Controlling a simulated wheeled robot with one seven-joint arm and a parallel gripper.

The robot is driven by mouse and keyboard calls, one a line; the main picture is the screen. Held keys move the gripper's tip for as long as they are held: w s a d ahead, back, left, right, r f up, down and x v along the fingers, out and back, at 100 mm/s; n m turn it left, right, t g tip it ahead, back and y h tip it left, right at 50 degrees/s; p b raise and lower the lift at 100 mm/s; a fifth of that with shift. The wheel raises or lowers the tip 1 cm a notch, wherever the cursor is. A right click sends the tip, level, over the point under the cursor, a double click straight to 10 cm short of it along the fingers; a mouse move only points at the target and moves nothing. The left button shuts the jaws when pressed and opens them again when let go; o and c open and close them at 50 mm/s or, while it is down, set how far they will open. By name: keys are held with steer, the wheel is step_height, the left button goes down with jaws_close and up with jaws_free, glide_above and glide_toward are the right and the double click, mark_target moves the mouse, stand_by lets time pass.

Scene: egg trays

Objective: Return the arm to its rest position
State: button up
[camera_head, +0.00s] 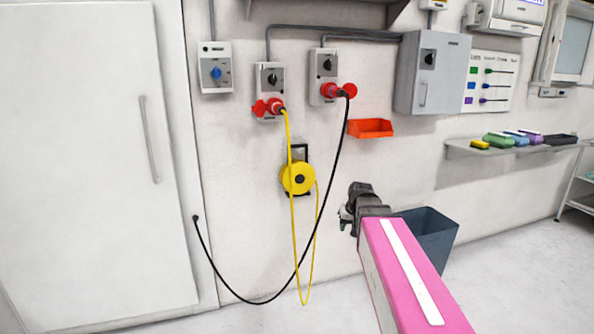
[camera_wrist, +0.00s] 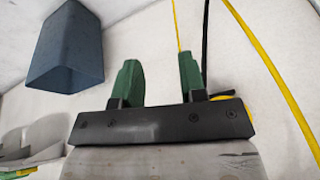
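My arm (camera_head: 405,270), pink with a white strip, reaches from the lower right toward the wall in the head view. Its dark wrist end is in front of the wall, just left of a blue-grey bin. My gripper (camera_wrist: 159,60) shows in the wrist view with its two green fingers apart and nothing between them. In the head view the fingers are mostly hidden by the wrist. No egg or tray is seen in either view.
The bin (camera_head: 432,236) stands close behind my arm and also shows in the wrist view (camera_wrist: 65,50). A yellow cable (camera_head: 291,215) and a black cable (camera_head: 328,210) hang left of the wrist. A shelf (camera_head: 470,150) holds coloured items.

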steer(key=s+f+g+h, duration=0.1)
steer(key=s+f+g, duration=0.2)
steer(key=s+f, duration=1.3)
steer(key=shift+s+a+f+m+g, duration=0.2)
steer(key=shift+f+m+g, duration=0.1)
steer(key=shift+g, duration=0.1)
